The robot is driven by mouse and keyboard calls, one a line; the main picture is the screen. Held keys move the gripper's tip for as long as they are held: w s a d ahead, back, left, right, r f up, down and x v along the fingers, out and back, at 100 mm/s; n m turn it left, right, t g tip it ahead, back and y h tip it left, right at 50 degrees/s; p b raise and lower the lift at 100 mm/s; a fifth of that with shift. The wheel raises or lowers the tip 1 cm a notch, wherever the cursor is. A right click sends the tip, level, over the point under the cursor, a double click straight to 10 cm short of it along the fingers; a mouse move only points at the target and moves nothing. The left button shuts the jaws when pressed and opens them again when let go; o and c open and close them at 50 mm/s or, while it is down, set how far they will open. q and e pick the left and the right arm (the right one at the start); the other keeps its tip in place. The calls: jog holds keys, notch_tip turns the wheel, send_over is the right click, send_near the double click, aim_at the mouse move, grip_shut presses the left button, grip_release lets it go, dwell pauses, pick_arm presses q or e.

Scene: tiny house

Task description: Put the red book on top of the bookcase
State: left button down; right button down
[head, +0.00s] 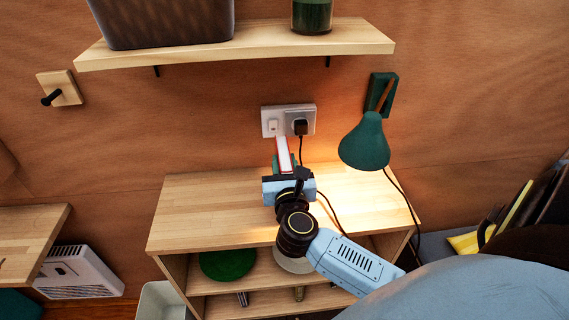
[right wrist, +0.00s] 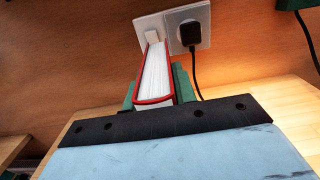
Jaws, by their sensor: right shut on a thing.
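The red book (head: 284,152) has a red cover and white page edges. It stands on edge between the fingers of my right gripper (head: 281,166), above the back part of the bookcase top. In the right wrist view the red book (right wrist: 155,78) sits between the green fingertips of my right gripper (right wrist: 153,92), which is shut on it. Whether the book touches the bookcase top is hidden by the gripper. The bookcase (head: 200,205) is a low light-wood unit with a bare top and open shelves. My left gripper is out of view.
A green lamp (head: 364,145) hangs on the wall at the right, close to my arm. A socket with a black plug (head: 300,128) is behind the book, its cord running down. A wall shelf (head: 270,44) is above. The left of the bookcase top is free.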

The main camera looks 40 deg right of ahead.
jog(key=c, duration=1.1)
grip_release()
jog(key=b+v, duration=0.2)
jog(key=v, duration=1)
jog(key=shift+a+r, duration=0.1)
jog(key=shift+r, duration=0.05)
